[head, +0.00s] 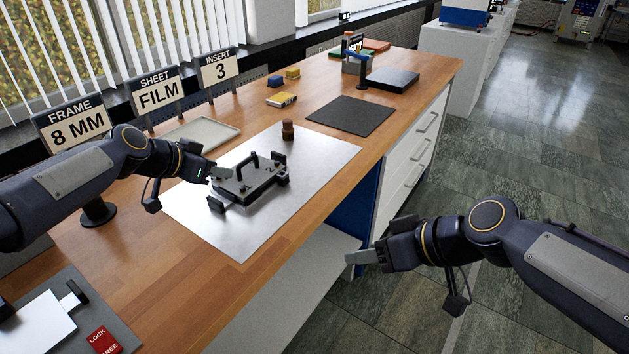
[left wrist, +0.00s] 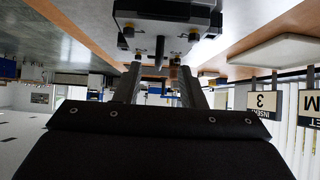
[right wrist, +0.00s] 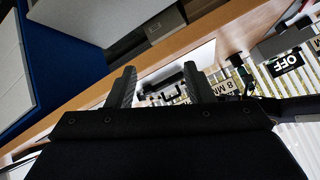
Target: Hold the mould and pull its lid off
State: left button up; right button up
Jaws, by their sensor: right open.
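The mould (head: 250,185) is a flat black block lying on a bright metal sheet on the bench. Its lid carries an upright arched handle (head: 248,160), and black grips stick out at its sides. My left gripper (head: 222,173) is beside the mould's left side, close to it. In the left wrist view the mould's dark edge (left wrist: 165,18) is ahead, with a short dark peg between the spread fingers (left wrist: 160,85); I see no finger closed on it. My right gripper (head: 362,257) is open and empty, off the bench's front edge, well away from the mould. Its fingers are spread in the right wrist view (right wrist: 160,88).
The metal sheet (head: 300,150) has a brown stacked knob (head: 288,130) behind the mould. A grey tray (head: 203,135), a dark mat (head: 350,115) and signs (head: 155,90) stand farther back. A red lock label (head: 103,340) is at lower left. Drawers (head: 410,160) front the bench.

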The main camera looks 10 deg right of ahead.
jog(key=w+a+n+t+y, duration=0.1)
jog(key=w+a+n+y, duration=0.15)
jog(key=w, duration=0.95)
jog(key=n+t, duration=0.2)
jog(key=n, duration=0.1)
send_near(286, 181)
jog(key=shift+d, duration=0.1)
jog(key=shift+w+a+f, duration=0.15)
jog(key=shift+w+a, duration=0.05)
jog(key=shift+w, duration=0.1)
jog(key=x, duration=0.7)
jog(key=shift+w+a, duration=0.1)
jog(key=shift+a, duration=0.05)
grip_shut()
grip_release()
